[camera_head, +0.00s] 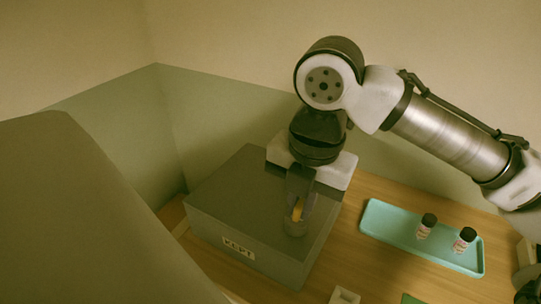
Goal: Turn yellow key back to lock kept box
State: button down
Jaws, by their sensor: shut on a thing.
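The grey kept box (215,205) stands on the wooden table with its lid down and a "KEPT" label (238,247) on its front. My gripper (298,208) points down over the right front part of the box top. It is shut on the yellow key (298,211), which shows as a small yellow strip between the fingers. The key sits above a round lock (296,228) on the box top. The fingers hide most of the key, and its exact turn angle cannot be told.
A teal tray (380,215) with two dark-capped bottles (426,226) (464,240) lies to the right of the box. A small white item (344,296) and a green item (411,299) show at the bottom edge. Bare table lies between box and tray.

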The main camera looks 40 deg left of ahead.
jog(key=n+p, duration=0.2)
jog(key=n, duration=0.2)
jog(key=shift+r+n, duration=0.15)
jog(key=shift+n, duration=0.25)
jog(key=n+p, duration=0.3)
jog(key=n, duration=0.1)
jog(key=shift+n+g+h, duration=0.3)
jog(key=shift+g, duration=0.1)
jog(key=n+p, duration=0.2)
jog(key=n, duration=0.2)
jog(key=shift+n, duration=0.3)
jog(key=n, duration=0.2)
jog(key=shift+f+n+h, duration=0.2)
jog(key=shift+n+h, duration=0.1)
jog(key=c, duration=1.8)
grip_release()
jog(key=shift+c, duration=0.2)
jog(key=o, duration=0.4)
jog(key=shift+s+r, duration=0.1)
jog(key=shift+c, duration=0.2)
jog(key=shift+r, duration=0.1)
